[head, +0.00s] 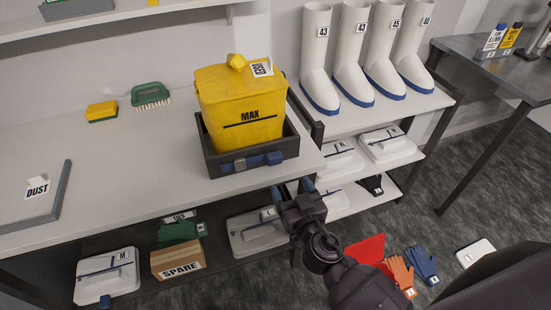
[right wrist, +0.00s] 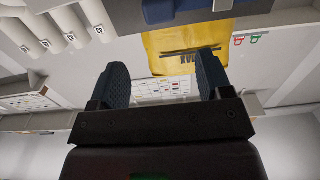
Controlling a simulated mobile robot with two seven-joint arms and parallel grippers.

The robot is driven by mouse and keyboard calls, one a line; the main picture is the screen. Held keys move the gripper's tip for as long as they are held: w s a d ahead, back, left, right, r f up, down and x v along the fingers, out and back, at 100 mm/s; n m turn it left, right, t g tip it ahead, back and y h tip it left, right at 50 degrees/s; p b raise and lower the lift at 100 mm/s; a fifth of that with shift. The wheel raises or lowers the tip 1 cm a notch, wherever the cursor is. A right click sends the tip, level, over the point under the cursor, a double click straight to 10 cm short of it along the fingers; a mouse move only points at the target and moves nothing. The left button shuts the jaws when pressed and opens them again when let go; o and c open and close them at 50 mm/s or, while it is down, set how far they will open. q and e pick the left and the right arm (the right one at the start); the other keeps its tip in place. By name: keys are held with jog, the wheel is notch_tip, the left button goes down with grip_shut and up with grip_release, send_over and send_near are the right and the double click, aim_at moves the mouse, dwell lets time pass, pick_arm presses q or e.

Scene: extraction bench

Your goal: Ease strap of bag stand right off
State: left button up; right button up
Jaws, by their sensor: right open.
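A yellow bag marked MAX (head: 240,108) stands in a dark open-topped stand (head: 211,164) near the bench's front edge. My left gripper is not in view.
White boots (head: 352,50) stand on a shelf unit to the right. A green brush (head: 151,95), yellow sponge (head: 102,111) and DUST board (head: 45,205) lie on the bench. Below are cases and a SPARE box (head: 178,262). Gloves (head: 402,272) lie on the floor.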

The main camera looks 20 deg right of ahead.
aim_at(276, 159)
jog(key=w+p, duration=0.1)
jog(key=w, duration=0.8)
jog(key=shift+w+a+r+p, duration=0.1)
jog(key=shift+w+a+p, duration=0.1)
jog(key=shift+p, duration=0.15)
jog(key=shift+w, duration=0.55)
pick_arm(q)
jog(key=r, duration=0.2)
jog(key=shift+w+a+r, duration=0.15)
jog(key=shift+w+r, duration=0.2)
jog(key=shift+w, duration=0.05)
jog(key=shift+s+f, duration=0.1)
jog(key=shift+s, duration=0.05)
